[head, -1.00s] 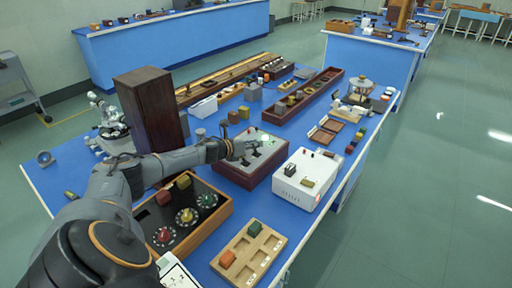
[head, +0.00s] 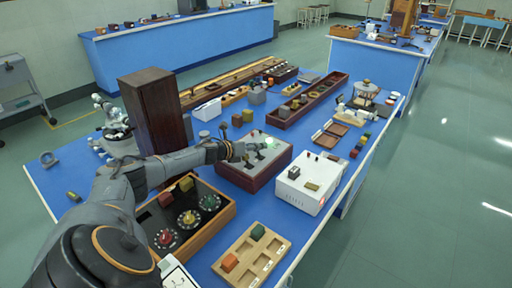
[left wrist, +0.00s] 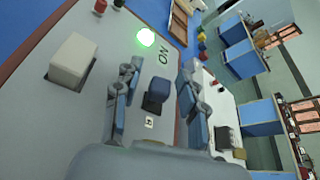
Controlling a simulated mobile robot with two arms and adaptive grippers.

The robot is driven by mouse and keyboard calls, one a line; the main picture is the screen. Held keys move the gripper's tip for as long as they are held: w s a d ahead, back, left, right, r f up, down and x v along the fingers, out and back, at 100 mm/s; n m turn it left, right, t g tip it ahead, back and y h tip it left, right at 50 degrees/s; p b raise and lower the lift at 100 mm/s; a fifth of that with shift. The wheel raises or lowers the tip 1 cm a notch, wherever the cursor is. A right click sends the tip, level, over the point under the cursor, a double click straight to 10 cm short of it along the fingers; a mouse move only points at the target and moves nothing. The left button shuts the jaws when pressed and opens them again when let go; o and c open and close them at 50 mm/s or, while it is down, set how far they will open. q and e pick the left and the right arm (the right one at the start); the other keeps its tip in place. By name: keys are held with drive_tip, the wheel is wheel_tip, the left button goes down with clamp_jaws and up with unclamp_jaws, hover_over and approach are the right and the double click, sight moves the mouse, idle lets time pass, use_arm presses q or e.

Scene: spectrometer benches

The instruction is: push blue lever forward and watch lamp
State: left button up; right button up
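The lever box (head: 248,181) has dark red sides and a grey top. My left gripper (head: 257,150) is over its top in the head view. In the left wrist view the blue lever (left wrist: 158,90) stands between the two fingers of my left gripper (left wrist: 157,76). The fingers are apart, one on each side, with gaps to the lever. The lamp (left wrist: 145,37) glows green beside the word ON; it also shows as a green spot in the head view (head: 270,141). A pale block-like knob (left wrist: 72,58) sits on the same panel. My right gripper is not in view.
A white box (head: 307,183) stands right of the lever box. A dial box (head: 222,216) and a wooden tray (head: 262,261) are nearer. Long trays (head: 310,98) lie behind.

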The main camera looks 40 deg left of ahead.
sight(239, 164)
use_arm(q)
drive_tip(key=shift+s, duration=0.4)
drive_tip(key=v, duration=0.7)
drive_tip(key=shift+s, duration=0.3)
drive_tip(key=shift+v, duration=1.85)
drive_tip(key=shift+w+r, duration=0.1)
drive_tip(key=shift+r, duration=0.15)
